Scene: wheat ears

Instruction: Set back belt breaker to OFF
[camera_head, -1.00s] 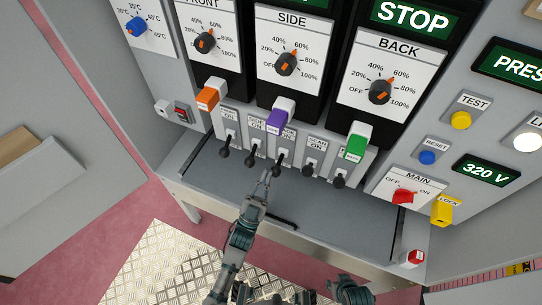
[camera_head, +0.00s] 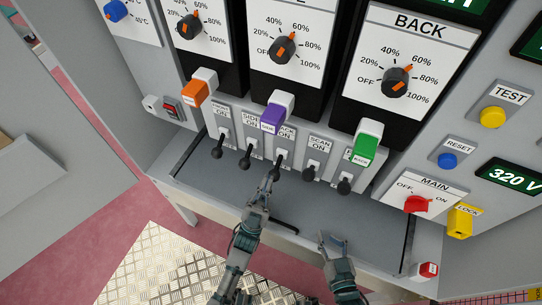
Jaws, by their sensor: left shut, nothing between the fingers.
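The back belt breaker (camera_head: 279,163) is the middle black toggle in the row on the grey panel. Its label, partly covered by the purple lever, reads "...CK ON", and its handle hangs downward. My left gripper (camera_head: 270,180) is shut and empty. Its fingertips are just below and left of this toggle's handle; I cannot tell whether they touch. My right gripper (camera_head: 334,242) is lower right, over the front edge of the ledge, with its fingers apart and empty.
Neighbouring toggles are the side breaker (camera_head: 246,158) on the left and the scan breaker (camera_head: 311,170) on the right. Above are an orange lever (camera_head: 196,92), a purple lever (camera_head: 272,117) and a green lever (camera_head: 364,149). The grey ledge (camera_head: 215,183) lies below.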

